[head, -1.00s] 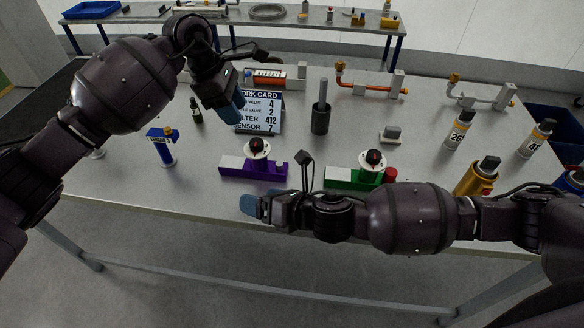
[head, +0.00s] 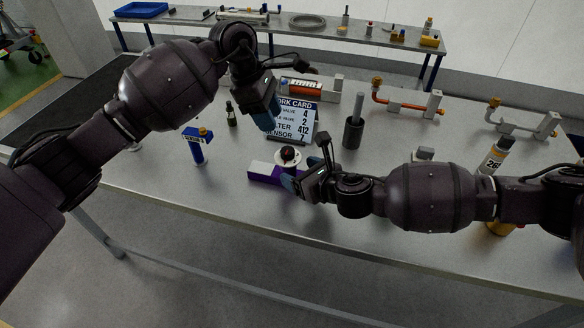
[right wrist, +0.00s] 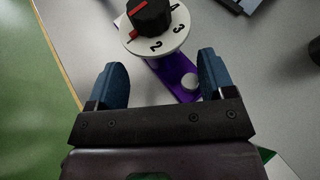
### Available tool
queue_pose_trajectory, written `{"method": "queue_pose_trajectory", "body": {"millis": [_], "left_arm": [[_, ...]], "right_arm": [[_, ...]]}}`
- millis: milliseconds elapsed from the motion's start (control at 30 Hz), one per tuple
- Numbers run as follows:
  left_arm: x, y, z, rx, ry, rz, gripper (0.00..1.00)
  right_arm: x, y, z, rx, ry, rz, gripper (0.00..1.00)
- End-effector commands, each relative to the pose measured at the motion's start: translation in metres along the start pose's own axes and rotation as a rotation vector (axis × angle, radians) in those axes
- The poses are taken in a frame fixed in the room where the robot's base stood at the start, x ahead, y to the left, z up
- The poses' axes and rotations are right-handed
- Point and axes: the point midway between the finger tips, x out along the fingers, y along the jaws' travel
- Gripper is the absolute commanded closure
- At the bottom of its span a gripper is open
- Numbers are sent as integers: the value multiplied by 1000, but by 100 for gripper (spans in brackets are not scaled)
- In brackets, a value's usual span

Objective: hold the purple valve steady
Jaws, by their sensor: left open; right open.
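The purple valve (head: 265,173) lies near the table's front edge, with a white dial and black knob (head: 288,153) on it. My right gripper (head: 291,181) is open at the valve's right end and hides part of it. In the right wrist view, the purple base (right wrist: 176,78) with a round grey button lies between the open fingers (right wrist: 162,62), with visible gaps on both sides. The dial (right wrist: 157,38) is just beyond the fingertips, its red mark toward the left. My left gripper (head: 269,121) is open above the table, behind and left of the valve, beside the work card.
A work card (head: 293,121) stands behind the valve. The table's front edge is close.

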Motion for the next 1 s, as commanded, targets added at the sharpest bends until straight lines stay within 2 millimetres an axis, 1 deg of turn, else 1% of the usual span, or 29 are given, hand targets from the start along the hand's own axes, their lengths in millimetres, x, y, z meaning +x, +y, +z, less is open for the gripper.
{"method": "queue_pose_trajectory", "body": {"millis": [33,100,300,467,700,733,767,1000], "left_arm": [[0,0,0,0,0,0,57],[0,0,0,0,0,0,57],[0,0,0,0,0,0,57],[0,0,0,0,0,0,57],[0,0,0,0,0,0,57],[0,0,0,0,0,0,57],[0,0,0,0,0,0,57],[0,0,0,0,0,0,57]], "right_arm": [[9,1,1,0,-1,0,24],[18,1,1,1,-1,0,24],[35,0,0,1,0,-1,24],[41,0,0,2,0,0,24],[41,0,0,2,0,0,24],[41,0,0,2,0,0,26],[41,0,0,2,0,0,30],[41,0,0,2,0,0,67]]}}
